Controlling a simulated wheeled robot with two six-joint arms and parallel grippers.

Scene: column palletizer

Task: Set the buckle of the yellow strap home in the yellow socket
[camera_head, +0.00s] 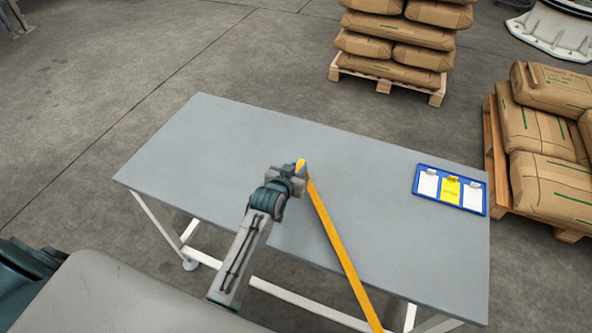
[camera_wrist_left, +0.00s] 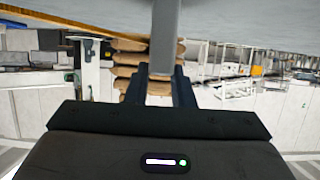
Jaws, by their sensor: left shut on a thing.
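My left gripper (camera_head: 299,172) is over the middle of the grey table and is shut on the end of the yellow strap (camera_head: 335,240). A small yellow piece shows at its jaws; the buckle itself is mostly hidden by the gripper. The strap runs from the gripper down and right, past the table's front edge. The yellow socket (camera_head: 450,190) is the middle one on a blue board (camera_head: 478,208) at the table's right end, well apart from the gripper. In the left wrist view the gripper (camera_wrist_left: 162,88) shows with a grey bar in front of it. My right gripper is not in view.
White sockets stand left (camera_head: 428,182) and right (camera_head: 472,195) of the yellow one. The table (camera_head: 215,140) is clear between gripper and board. Pallets of brown sacks (camera_head: 395,50) stand behind the table and to its right (camera_head: 545,150).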

